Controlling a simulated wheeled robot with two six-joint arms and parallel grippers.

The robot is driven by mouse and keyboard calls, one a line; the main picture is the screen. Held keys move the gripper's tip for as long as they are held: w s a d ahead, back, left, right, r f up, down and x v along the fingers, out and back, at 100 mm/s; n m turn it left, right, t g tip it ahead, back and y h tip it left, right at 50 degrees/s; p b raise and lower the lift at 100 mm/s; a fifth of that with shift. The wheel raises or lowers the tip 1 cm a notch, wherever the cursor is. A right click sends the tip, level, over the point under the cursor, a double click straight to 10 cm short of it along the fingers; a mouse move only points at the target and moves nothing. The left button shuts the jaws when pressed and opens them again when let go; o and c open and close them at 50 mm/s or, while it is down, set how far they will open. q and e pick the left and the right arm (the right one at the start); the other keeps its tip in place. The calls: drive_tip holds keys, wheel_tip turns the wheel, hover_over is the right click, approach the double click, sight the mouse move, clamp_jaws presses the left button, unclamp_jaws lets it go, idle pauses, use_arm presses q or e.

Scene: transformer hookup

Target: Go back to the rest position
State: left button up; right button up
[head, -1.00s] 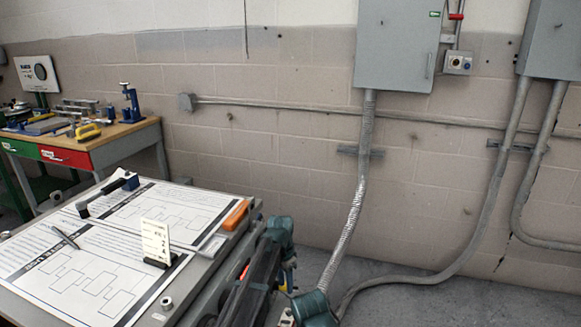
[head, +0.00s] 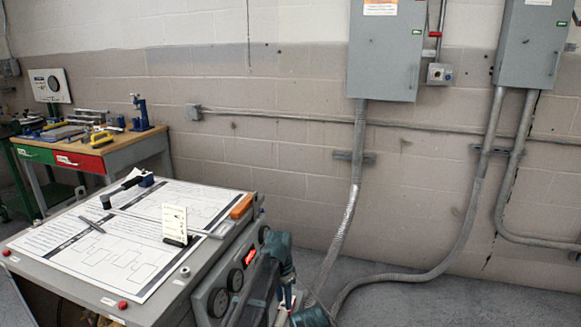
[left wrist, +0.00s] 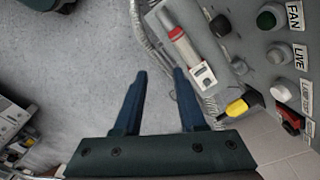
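My left gripper (left wrist: 160,72) shows in the left wrist view with its two dark blue fingers apart. Only grey floor shows between the fingers; nothing is held. To the right of the fingertips is a control panel (left wrist: 245,55) with knobs and labels such as FAN and LIVE. A white and red device (left wrist: 190,60) with a small display lies close to the right fingertip; I cannot tell whether they touch. In the head view, my teal and dark arm parts stand at the right side of the bench, and the fingertips are not clear. My right gripper is not in view.
The grey bench (head: 140,312) carries printed sheets (head: 120,262), a white card (head: 174,222) and an orange block (head: 241,207). A yellow-handled item (left wrist: 240,106) is by the panel. Conduits run down the wall; floor right of the bench is mostly clear.

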use_arm(q)
drive_tip(key=s+a+n, duration=0.5)
drive_tip(key=s+a, duration=0.2)
drive_tip(key=s, duration=0.4)
drive_tip(key=s+a+n, duration=0.5)
drive_tip(key=s+a, duration=0.3)
drive_tip(key=s, duration=0.3)
drive_tip(key=s+d+r+m+p, duration=0.1)
drive_tip(key=d+r+p, duration=0.2)
drive_tip(key=r+p, duration=0.4)
drive_tip(key=s+d+r+m+y+p, duration=0.1)
drive_tip(key=s+d+r+p, duration=0.1)
drive_tip(key=d+r+p, duration=0.2)
drive_tip(key=s+d+r+m+p, duration=0.1)
drive_tip(key=d+r+p, duration=0.3)
drive_tip(key=r+p, duration=0.6)
drive_tip(key=shift+s+r+m+y+p, duration=0.3)
drive_tip(key=shift+s+r+m+y, duration=0.1)
drive_tip(key=shift+s, duration=0.2)
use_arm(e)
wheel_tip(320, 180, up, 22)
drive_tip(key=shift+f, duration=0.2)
use_arm(q)
drive_tip(key=shift+f, duration=0.1)
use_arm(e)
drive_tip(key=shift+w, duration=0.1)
